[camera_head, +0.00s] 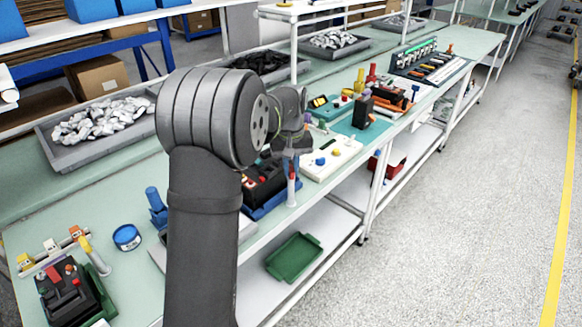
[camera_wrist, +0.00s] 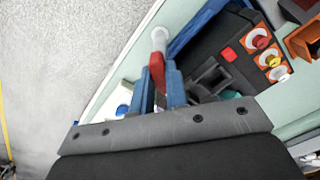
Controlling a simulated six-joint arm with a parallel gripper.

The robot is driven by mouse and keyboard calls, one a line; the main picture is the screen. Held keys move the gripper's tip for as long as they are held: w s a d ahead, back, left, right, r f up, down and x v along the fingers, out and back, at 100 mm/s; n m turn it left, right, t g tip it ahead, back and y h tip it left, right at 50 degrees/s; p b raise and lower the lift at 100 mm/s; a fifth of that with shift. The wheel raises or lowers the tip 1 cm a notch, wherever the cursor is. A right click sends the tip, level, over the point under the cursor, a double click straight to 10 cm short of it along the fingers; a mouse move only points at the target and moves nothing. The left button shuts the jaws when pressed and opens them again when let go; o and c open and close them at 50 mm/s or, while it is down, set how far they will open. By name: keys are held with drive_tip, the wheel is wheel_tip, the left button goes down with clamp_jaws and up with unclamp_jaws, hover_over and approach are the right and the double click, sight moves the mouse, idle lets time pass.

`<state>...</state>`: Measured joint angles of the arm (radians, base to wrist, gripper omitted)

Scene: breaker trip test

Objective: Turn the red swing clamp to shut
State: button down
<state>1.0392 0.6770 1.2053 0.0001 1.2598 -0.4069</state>
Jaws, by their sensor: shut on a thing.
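The red swing clamp (camera_wrist: 157,68) shows between the blue fingers of my gripper (camera_wrist: 160,84) in the wrist view. My gripper is shut on it. A white post (camera_wrist: 159,38) joins the red part just beyond the fingertips. In the head view the post (camera_head: 291,190) stands upright at the front edge of the bench, with a bit of red above it. My gripper (camera_head: 291,165) points down over it there, and my wrist partly hides the clamp. How far the clamp is turned cannot be told.
A black device (camera_wrist: 208,48) on a blue base lies right beside the post, with red, yellow and white buttons on an orange panel (camera_wrist: 265,50). A white box (camera_head: 332,155) stands farther along the bench. Open floor (camera_head: 460,220) lies beyond the bench's front edge.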

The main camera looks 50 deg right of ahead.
sight(291, 168)
drive_tip(key=n, duration=0.3)
drive_tip(key=shift+n, duration=2.1)
drive_tip(key=c, duration=1.4)
unclamp_jaws()
drive_tip(key=shift+c, duration=0.2)
wheel_tip(291, 168, up, 18)
drive_tip(key=shift+f, duration=0.25)
drive_tip(key=shift+f, duration=0.15)
